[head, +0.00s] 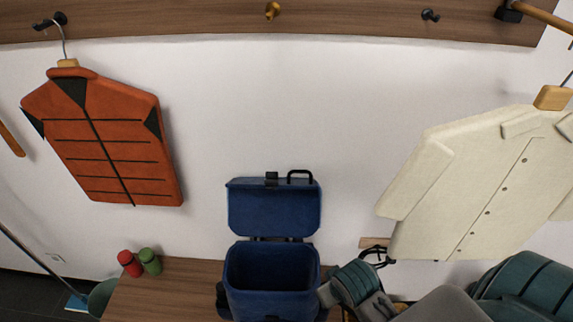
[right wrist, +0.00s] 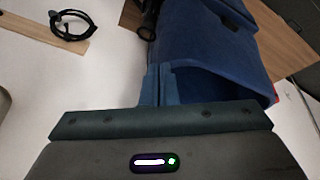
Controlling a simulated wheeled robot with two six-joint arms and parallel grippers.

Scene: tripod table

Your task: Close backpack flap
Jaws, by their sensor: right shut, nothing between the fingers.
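The blue backpack (head: 271,300) stands open on the wooden bench, its dark inside showing. Its flap (head: 274,212) is raised behind the opening, upright near the wall, with a black buckle piece (head: 271,179) and a black handle loop (head: 300,176) at its top edge. My right gripper (head: 326,293) is at the backpack's right side, beside the rim and below the flap. In the right wrist view its fingers (right wrist: 157,84) are shut and empty, close beside the backpack (right wrist: 208,50); I cannot tell whether they touch it. My left gripper is not in view.
A red bottle (head: 130,263) and a green bottle (head: 150,261) stand left on the bench (head: 180,290). A black cable (head: 376,256) lies right of the backpack. An orange jacket (head: 110,140) and a cream shirt (head: 470,190) hang on the wall. The wall above the flap is clear.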

